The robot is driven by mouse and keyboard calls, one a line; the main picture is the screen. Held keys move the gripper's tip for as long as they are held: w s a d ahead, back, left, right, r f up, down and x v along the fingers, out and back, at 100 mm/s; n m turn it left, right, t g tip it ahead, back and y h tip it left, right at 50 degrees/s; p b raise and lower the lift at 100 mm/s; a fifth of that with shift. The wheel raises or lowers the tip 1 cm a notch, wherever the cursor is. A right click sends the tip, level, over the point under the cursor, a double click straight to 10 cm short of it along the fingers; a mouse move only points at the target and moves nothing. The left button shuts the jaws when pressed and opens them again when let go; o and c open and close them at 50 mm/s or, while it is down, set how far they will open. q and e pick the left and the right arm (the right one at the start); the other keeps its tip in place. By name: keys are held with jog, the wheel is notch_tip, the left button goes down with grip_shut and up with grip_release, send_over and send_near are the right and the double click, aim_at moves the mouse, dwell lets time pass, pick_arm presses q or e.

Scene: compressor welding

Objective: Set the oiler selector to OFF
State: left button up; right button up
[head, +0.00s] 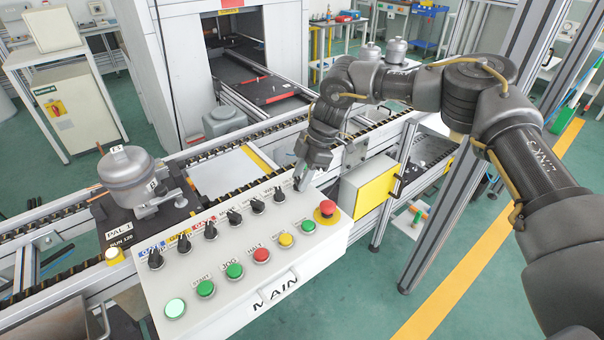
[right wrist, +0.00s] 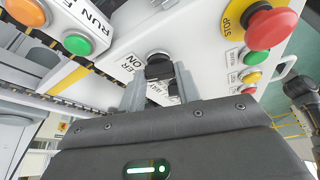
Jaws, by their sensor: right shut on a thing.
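The white control panel (head: 262,235) marked MAIN carries a slanted row of black selectors. My right gripper (head: 299,184) reaches down to the far right end of that row. In the right wrist view its two fingers (right wrist: 160,82) are shut on a black selector knob (right wrist: 158,66), one finger on each side. The label beside this knob is partly hidden; "ER" and "ON" can be read. The knob's pointer and exact setting are hidden by the fingers. My left gripper is in neither view.
A red stop button (head: 327,208) on a yellow base sits close to the right of my gripper; it also shows in the right wrist view (right wrist: 270,25). Several coloured buttons line the panel's front.

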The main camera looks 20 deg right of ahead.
jog(key=n+p, duration=0.1)
jog(key=n, duration=0.1)
jog(key=n+g+p, duration=0.1)
jog(key=shift+w+r+n+p, duration=0.2)
jog(key=shift+n+p, duration=0.15)
jog(key=shift+n, duration=0.05)
jog(key=shift+w+a+n+g+h+p, duration=0.1)
jog(key=shift+n+g+h+p, duration=0.35)
jog(key=shift+n, duration=0.65)
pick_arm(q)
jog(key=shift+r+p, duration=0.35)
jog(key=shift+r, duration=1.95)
pick_arm(e)
jog(key=shift+f+n+g, duration=0.1)
jog(key=shift+n+g, duration=0.25)
jog(key=shift+n, duration=0.65)
jog(key=o, duration=1)
jog(key=shift+f, duration=0.1)
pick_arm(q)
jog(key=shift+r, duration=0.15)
